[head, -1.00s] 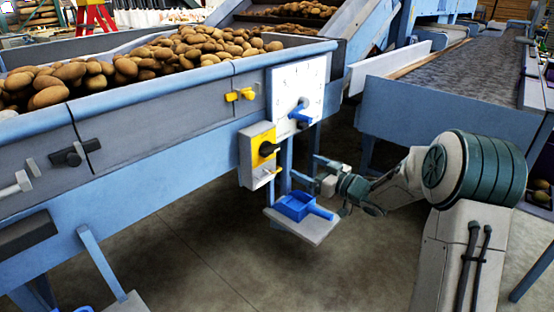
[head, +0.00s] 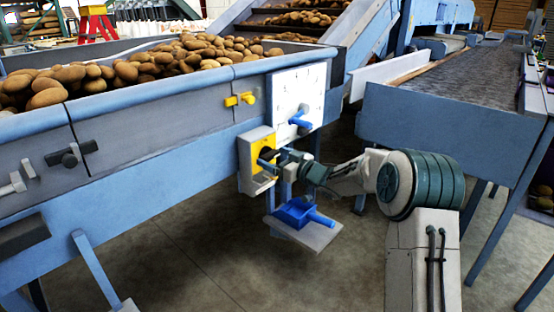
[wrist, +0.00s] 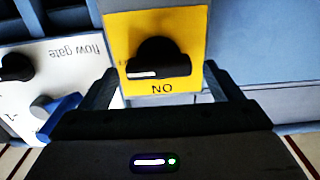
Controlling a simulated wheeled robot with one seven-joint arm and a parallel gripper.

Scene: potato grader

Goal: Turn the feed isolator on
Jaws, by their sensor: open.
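The feed isolator (head: 257,150) is a black rotary knob on a yellow plate, on a pale box at the hopper's side. In the wrist view, which is upside down, the knob (wrist: 158,60) lies crosswise with its white mark toward the picture's left. The inverted ON label (wrist: 162,88) shows on the gripper side of the knob. My gripper (head: 268,163) is open in front of the isolator. In the wrist view its fingers (wrist: 160,74) stand on either side of the knob; I cannot tell whether they touch it. The gripper partly hides the plate in the head view.
The white flow gate panel (head: 309,82) with its blue pointer (head: 300,117) is close beside the isolator. A blue scoop (head: 296,211) lies on a small shelf (head: 318,236) below. The potato hopper (head: 150,105) stands behind; open floor lies in front.

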